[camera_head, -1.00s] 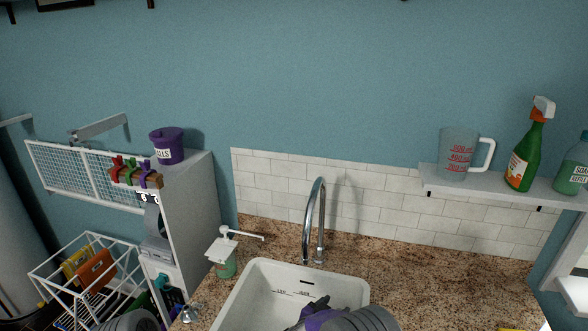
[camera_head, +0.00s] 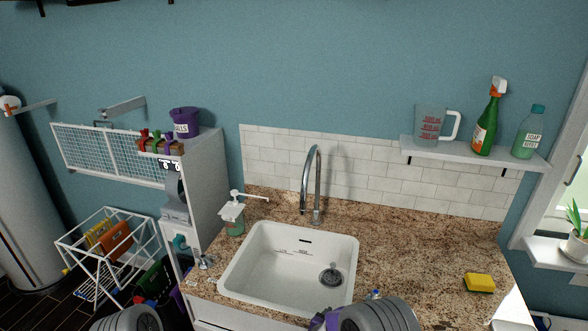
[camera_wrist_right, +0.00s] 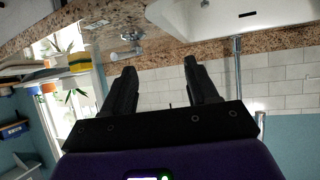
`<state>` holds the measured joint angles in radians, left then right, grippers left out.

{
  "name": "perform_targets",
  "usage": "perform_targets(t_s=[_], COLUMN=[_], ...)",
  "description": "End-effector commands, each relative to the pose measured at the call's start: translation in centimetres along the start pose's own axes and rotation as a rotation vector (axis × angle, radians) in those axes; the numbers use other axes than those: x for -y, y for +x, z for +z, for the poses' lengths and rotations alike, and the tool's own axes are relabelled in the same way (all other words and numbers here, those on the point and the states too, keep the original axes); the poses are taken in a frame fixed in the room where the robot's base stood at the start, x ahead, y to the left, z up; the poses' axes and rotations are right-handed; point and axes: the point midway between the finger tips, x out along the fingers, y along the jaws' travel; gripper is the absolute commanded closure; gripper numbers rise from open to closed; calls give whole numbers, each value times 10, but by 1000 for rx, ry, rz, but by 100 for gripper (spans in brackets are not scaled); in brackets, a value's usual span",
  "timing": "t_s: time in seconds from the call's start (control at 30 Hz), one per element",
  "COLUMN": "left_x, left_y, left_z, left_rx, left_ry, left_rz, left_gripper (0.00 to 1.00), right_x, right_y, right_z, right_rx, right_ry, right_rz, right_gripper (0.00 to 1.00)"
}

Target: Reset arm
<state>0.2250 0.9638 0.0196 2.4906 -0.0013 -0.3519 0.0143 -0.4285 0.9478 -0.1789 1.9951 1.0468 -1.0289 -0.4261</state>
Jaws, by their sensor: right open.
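My right gripper (camera_wrist_right: 159,67) shows in the right wrist view with its two black fingers apart and nothing between them. Beyond it are the white sink, the granite counter edge and the tiled wall, seen upside down. In the head view, my right arm is a grey rounded link with a purple part at the bottom edge, in front of the sink (camera_head: 240,272). My left arm shows only as a grey link at the bottom left. Its gripper is out of the frame.
The tap (camera_head: 309,185) rises behind the empty sink. A yellow sponge (camera_head: 479,283) lies on the right of the counter (camera_head: 425,262). A pump dispenser (camera_head: 233,218) stands left of the sink. A wall shelf (camera_head: 470,155) holds a jug and bottles. A white wire rack (camera_head: 105,250) stands at left.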

Motion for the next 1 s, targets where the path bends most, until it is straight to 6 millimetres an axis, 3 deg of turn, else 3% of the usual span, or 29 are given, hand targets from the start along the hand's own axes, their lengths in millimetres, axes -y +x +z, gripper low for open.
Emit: perform_targets(t_s=[0.17, 0.33, 0.5, 0.73, 0.8, 1.0], left_x=[0, 0, 0, 0, 8, 24], left_y=[0, 0, 0, 2, 22, 63], left_z=[0, 0, 0, 0, -1, -2], left_rx=[0, 1, 0, 1, 0, 1], left_ry=[1, 0, 0, 0, 1, 0], left_rz=[0, 0, 0, 0, 0, 0], left_gripper=[58, 58, 58, 58, 58, 58], right_x=[-22, -53, -88, -124, -120, -120], right_y=[9, -8, -65, -157, -140, -118], right_z=[58, 138, 215, 272, 289, 326], right_rx=[180, 462, 800, 1168, 1144, 1140], right_ry=[-40, -66, -73, -76, -82, -83], right_rz=[-96, -219, -348, -483, -481, -480], right_gripper=[42, 42, 42, 42, 42, 42])
